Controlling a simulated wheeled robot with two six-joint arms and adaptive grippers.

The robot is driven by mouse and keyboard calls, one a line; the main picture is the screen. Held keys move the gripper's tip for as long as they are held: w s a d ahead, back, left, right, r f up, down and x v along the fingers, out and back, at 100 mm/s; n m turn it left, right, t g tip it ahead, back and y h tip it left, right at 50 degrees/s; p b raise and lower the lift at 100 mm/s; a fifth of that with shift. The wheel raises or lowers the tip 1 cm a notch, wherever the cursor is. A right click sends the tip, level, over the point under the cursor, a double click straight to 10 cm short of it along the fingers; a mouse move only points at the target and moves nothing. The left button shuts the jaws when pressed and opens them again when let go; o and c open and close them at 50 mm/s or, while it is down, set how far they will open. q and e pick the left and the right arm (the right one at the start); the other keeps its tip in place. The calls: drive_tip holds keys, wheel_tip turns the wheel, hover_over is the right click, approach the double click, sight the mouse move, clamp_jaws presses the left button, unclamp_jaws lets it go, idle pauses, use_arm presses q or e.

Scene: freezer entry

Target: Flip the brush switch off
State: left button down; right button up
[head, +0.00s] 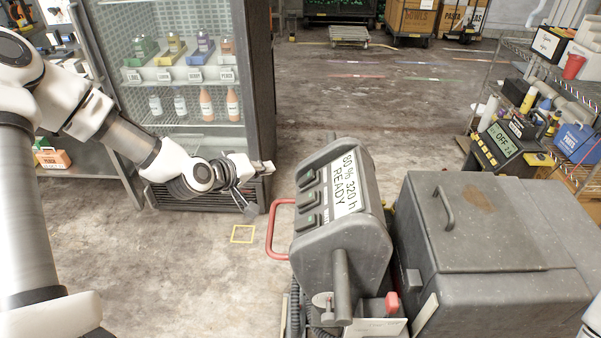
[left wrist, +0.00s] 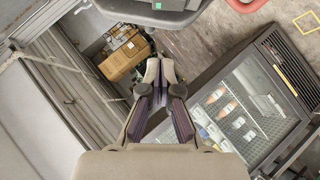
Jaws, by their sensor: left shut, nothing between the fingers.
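The grey console (head: 345,200) of a floor-cleaning machine stands in the middle of the head view. Its display (head: 342,184) reads 80 %, 320 h and READY. Three dark rocker switches sit in a row along its left side: a far one (head: 307,178), a middle one (head: 308,200) and a near one (head: 308,222). Their labels are too small to read, so I cannot tell which is the brush switch. My left gripper (head: 262,170) is shut and empty, left of the console and apart from it. The left wrist view shows its fingers (left wrist: 159,72) together, with the console edge (left wrist: 165,17) above.
A red handle (head: 279,228) curves out from the console's left side. A glass-door cooler (head: 258,100) stands behind my left arm. The machine's grey tank (head: 480,235) is at right. A shelf at far right holds a charger (head: 499,145) reading OFF. Floor beyond the console is open.

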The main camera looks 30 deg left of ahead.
use_arm(q)
drive_tip(key=p, duration=0.1)
hover_over(301, 184)
drive_tip(key=s+a, duration=0.1)
drive_tip(key=a, duration=0.2)
wheel_tip(301, 184, down, 5)
drive_tip(key=shift+w+d+f+p, duration=0.15)
drive_tip(key=shift+d+f+p, duration=0.25)
drive_tip(key=shift+d, duration=0.15)
drive_tip(key=shift+w+d+f+p, duration=0.15)
drive_tip(key=shift+d+f+p, duration=0.2)
drive_tip(key=shift+d, duration=0.15)
drive_tip(key=shift+w+d+f, duration=0.15)
drive_tip(key=shift+d+f, duration=0.25)
